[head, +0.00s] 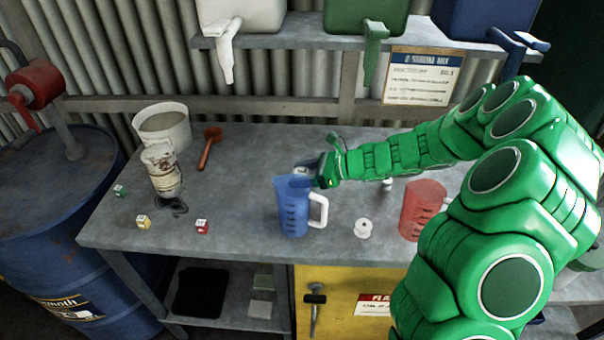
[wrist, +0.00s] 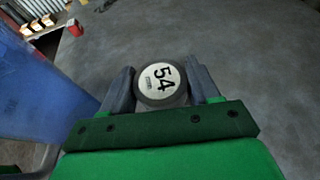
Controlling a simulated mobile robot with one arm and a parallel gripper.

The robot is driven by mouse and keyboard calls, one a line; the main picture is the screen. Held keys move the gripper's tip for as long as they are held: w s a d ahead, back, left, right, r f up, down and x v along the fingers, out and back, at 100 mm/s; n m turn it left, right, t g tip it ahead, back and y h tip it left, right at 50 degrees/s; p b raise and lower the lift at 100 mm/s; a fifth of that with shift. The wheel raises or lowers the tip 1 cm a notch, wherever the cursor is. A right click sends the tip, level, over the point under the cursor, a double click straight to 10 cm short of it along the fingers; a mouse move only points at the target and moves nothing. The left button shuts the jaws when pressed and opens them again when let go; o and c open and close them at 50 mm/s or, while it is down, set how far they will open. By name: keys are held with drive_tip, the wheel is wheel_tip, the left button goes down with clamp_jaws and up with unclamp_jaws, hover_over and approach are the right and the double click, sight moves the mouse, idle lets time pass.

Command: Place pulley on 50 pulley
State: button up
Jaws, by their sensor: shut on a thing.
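My gripper (head: 310,171) is just behind the blue jug in the head view. In the wrist view, its two fingers (wrist: 161,78) are on either side of a round dark-rimmed pulley (wrist: 160,84) with a pale face marked "54", and it is shut on this piece. The held pulley is mostly hidden by the fingers in the head view. A white spool-like pulley (head: 363,228) lies on the bench right of the blue jug; no number on it is readable. A small pale piece (head: 387,184) is under my arm, too small to identify.
The blue jug (head: 293,207) is close to my gripper and fills the left of the wrist view (wrist: 40,85). A red jug (head: 420,210) stands at right. Numbered cubes, a bottle (head: 162,172), a bucket (head: 163,128) and a red scoop (head: 209,147) are at left. Mid-bench is clear.

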drive_tip(key=shift+f, duration=0.1)
drive_tip(key=o, duration=1.1)
drive_tip(key=shift+o, duration=0.2)
drive_tip(key=v, duration=1.2)
